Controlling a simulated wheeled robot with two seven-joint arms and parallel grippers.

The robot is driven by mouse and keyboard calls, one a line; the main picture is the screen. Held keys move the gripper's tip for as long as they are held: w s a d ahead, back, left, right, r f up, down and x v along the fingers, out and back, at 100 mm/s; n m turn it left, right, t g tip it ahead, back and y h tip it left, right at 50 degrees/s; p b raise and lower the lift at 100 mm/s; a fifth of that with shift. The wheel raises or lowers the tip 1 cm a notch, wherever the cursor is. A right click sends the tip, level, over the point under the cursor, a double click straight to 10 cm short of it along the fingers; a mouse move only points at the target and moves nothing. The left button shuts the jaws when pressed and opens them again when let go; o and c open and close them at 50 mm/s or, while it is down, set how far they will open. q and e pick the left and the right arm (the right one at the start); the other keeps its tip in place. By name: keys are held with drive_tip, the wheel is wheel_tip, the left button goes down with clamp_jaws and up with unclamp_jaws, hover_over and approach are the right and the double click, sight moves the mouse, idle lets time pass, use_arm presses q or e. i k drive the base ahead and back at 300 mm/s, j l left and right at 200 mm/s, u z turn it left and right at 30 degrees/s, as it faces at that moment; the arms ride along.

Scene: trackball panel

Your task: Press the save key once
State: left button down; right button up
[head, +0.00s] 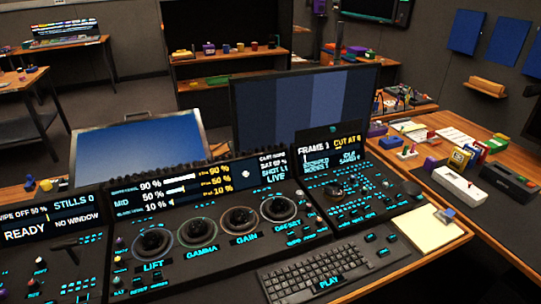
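The trackball panel (215,262) fills the lower part of the head view, with four rings labelled lift, gamma, gain and offset. Many small keys with cyan lettering sit around the rings and on the right section (350,205). A few separate dark keys (383,251) lie right of the keyboard. The lettering on most keys is too small to read, so I cannot tell which one is the save key. Neither of my grippers shows in this view.
A black keyboard (312,275) lies at the front, with a cream pad (428,229) to its right. Upright screens (205,189) line the panel's back. A large monitor (303,104) stands behind. Boxes and small objects crowd the right-hand table (490,225).

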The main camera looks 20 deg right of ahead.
sight(382, 252)
drive_tip(key=z, duration=1.15)
